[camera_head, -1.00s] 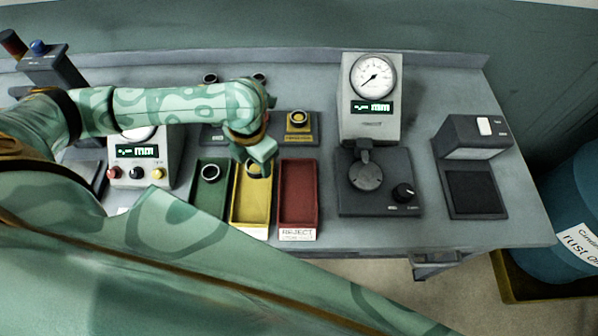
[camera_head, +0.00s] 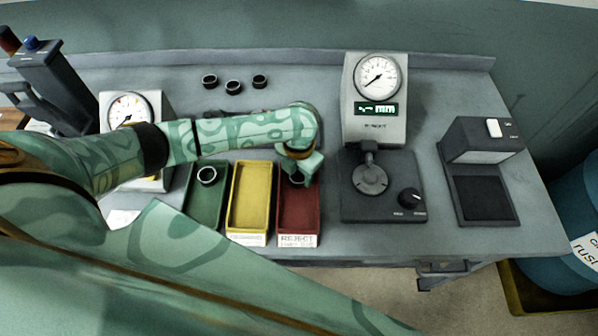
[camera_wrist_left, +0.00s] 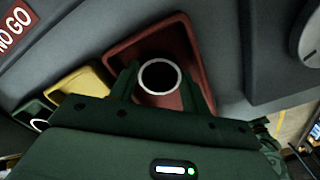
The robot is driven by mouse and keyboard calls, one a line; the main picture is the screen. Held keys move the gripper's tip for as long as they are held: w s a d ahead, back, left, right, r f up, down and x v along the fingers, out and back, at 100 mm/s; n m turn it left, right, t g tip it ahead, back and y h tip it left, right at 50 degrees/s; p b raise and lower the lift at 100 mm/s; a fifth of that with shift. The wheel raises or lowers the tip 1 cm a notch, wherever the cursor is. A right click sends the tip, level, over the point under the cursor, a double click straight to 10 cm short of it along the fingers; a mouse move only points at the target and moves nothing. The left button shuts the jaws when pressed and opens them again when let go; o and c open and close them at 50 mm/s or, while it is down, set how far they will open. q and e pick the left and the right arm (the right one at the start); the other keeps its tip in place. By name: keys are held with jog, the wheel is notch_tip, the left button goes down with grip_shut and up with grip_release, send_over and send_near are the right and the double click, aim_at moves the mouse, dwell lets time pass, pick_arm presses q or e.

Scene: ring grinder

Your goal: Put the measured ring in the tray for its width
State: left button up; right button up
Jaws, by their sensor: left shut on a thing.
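My left gripper (camera_head: 298,176) is over the far part of the red tray (camera_head: 299,220) labelled REJECT, shut on a dark ring with a bright rim. The ring (camera_wrist_left: 160,76) shows between the two fingers in the left wrist view, with the red tray (camera_wrist_left: 197,56) behind it. I cannot tell how far it is above the tray floor. The yellow tray (camera_head: 248,205) looks empty. The green tray (camera_head: 206,212) holds another ring (camera_head: 207,175). My right gripper is not in view.
Several loose rings, one here (camera_head: 233,87), stand at the back of the bench. A gauge stand (camera_head: 375,115) with a round platform is right of the trays, with a dark boxy device (camera_head: 480,150) beyond. A dial gauge (camera_head: 130,108) stands left, partly behind my arm.

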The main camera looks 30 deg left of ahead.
pick_arm(q)
jog(key=shift+f, duration=0.1)
jog(key=o, duration=1.1)
notch_tip(320, 180, up, 12)
jog(key=p, duration=0.3)
jog(key=shift+p, duration=0.35)
